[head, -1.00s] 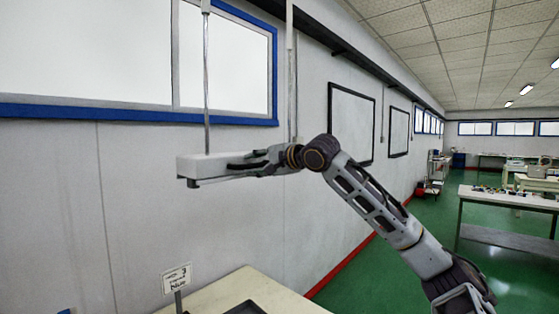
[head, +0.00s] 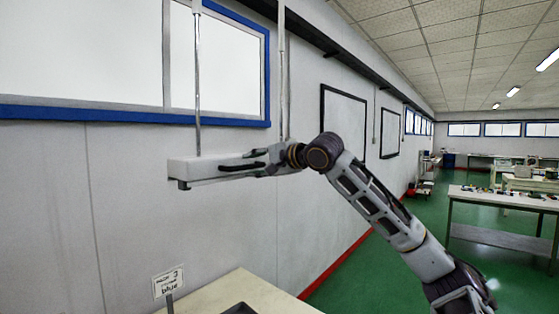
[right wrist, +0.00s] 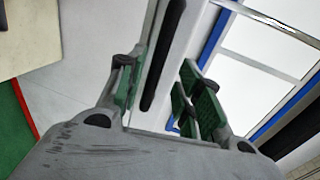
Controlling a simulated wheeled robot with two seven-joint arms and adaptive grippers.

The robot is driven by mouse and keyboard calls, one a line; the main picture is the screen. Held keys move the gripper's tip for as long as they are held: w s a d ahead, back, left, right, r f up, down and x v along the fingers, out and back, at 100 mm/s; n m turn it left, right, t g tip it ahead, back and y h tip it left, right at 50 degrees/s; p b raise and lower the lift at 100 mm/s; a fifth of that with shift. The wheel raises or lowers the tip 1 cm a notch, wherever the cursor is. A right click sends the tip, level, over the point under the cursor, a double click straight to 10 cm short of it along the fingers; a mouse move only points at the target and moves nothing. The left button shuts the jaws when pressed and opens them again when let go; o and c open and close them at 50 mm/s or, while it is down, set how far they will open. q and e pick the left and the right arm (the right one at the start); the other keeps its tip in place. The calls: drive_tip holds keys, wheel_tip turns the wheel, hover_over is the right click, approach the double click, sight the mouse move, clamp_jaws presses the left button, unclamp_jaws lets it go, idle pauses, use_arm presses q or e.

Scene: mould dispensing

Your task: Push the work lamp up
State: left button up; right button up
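The work lamp (head: 206,170) is a long white bar hanging level from two thin rods in front of the wall, below the window. My right gripper (head: 245,162) is at its near side, with its fingers pointing left along the bar in the head view. In the right wrist view, the green-padded fingers of the right gripper (right wrist: 165,88) stand apart. The white lamp body (right wrist: 181,42) and a black handle-like strip (right wrist: 163,55) show between them. I cannot tell whether either finger touches the lamp. My left gripper is out of view.
A cream table (head: 258,292) with a dark tray (head: 238,309) and a small sign (head: 168,282) is below the lamp. The wall and window (head: 225,65) are behind it. Other worktables (head: 500,203) stand far right on the green floor.

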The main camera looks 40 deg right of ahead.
drive_tip(key=v, duration=0.8)
drive_tip(key=shift+s, duration=0.4)
drive_tip(key=shift+d+r, duration=0.1)
drive_tip(key=shift+r, duration=0.05)
idle(0.4)
